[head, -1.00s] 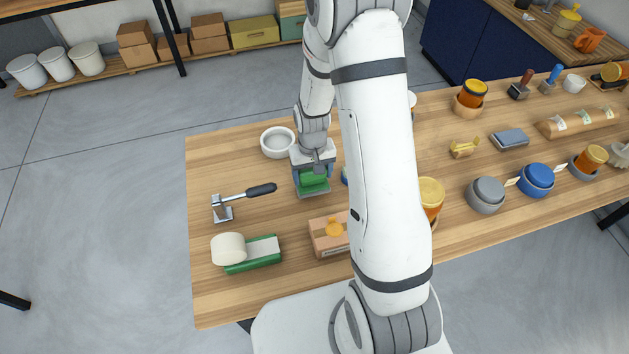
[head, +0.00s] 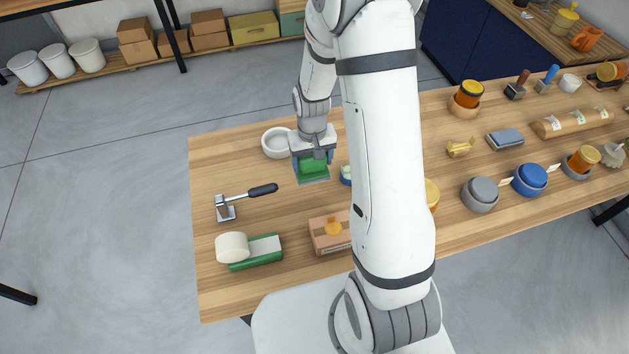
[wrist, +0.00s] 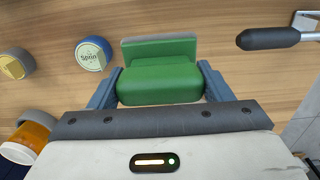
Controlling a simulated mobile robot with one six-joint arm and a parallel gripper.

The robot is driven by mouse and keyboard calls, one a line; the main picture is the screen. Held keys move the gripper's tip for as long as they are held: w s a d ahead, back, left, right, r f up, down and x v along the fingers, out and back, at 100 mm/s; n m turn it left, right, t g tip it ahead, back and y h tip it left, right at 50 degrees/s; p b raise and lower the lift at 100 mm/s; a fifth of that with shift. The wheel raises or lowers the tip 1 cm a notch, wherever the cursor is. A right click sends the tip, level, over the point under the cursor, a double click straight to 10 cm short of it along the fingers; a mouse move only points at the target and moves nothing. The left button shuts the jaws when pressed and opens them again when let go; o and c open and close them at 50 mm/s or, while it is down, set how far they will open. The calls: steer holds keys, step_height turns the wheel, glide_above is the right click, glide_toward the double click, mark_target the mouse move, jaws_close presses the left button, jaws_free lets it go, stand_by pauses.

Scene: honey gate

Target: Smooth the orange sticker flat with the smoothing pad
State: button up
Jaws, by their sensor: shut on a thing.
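The smoothing pad, a green block on a grey plate (head: 313,170), is between the fingers of my gripper (head: 312,160). In the wrist view the green pad (wrist: 160,82) sits between the two blue-grey fingers (wrist: 158,88). The gripper is shut on it. The orange sticker (head: 333,228) is on top of a cardboard box (head: 325,245), nearer the front of the table than the pad. The pad is apart from the sticker. My arm hides what lies right of the box. The sticker's flatness is too small to tell.
A lever tool with a black handle (head: 262,190) and a white roll on a green base (head: 258,256) are at left. A white bowl (head: 277,142) stands beside the gripper. A round labelled tin (wrist: 92,53) is near the pad. Several jars and pots fill the right.

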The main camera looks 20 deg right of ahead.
steer(key=shift+r+p, duration=1.6)
steer(key=shift+r, duration=0.95)
steer(key=shift+f, duration=0.1)
